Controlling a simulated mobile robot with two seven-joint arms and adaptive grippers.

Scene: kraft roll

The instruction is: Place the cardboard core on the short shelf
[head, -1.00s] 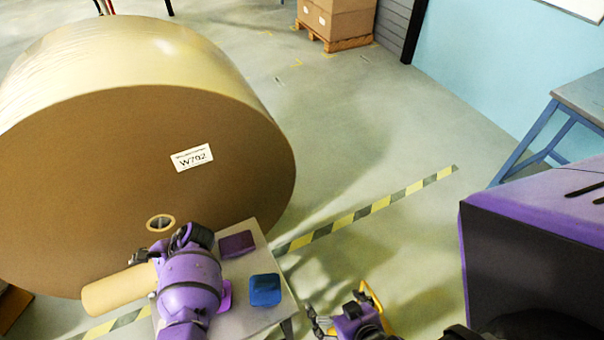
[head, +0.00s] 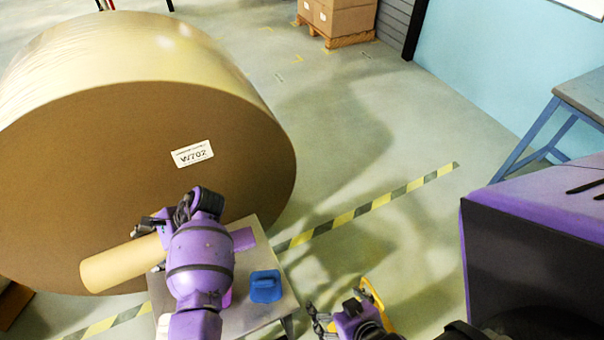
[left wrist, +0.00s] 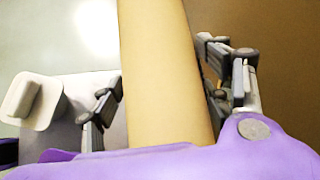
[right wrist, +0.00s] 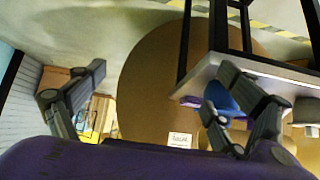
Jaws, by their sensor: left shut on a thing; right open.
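The cardboard core (head: 120,265) is a plain tan tube in front of the lower face of the big kraft roll (head: 90,170). My left gripper (head: 152,232) is shut on it near its right end. In the left wrist view the core (left wrist: 160,70) runs lengthwise between the fingers (left wrist: 168,95). The gripper and forearm hide the core's right end. My right gripper (head: 322,322) is open and empty, low in the head view; its spread fingers show in the right wrist view (right wrist: 165,82). I cannot tell which surface is the short shelf.
A small grey table (head: 243,318) beside the roll carries a blue item (head: 265,288) and a purple item (head: 243,238). A white handled item (left wrist: 30,100) shows in the left wrist view. A blue-legged bench (head: 545,140) stands right.

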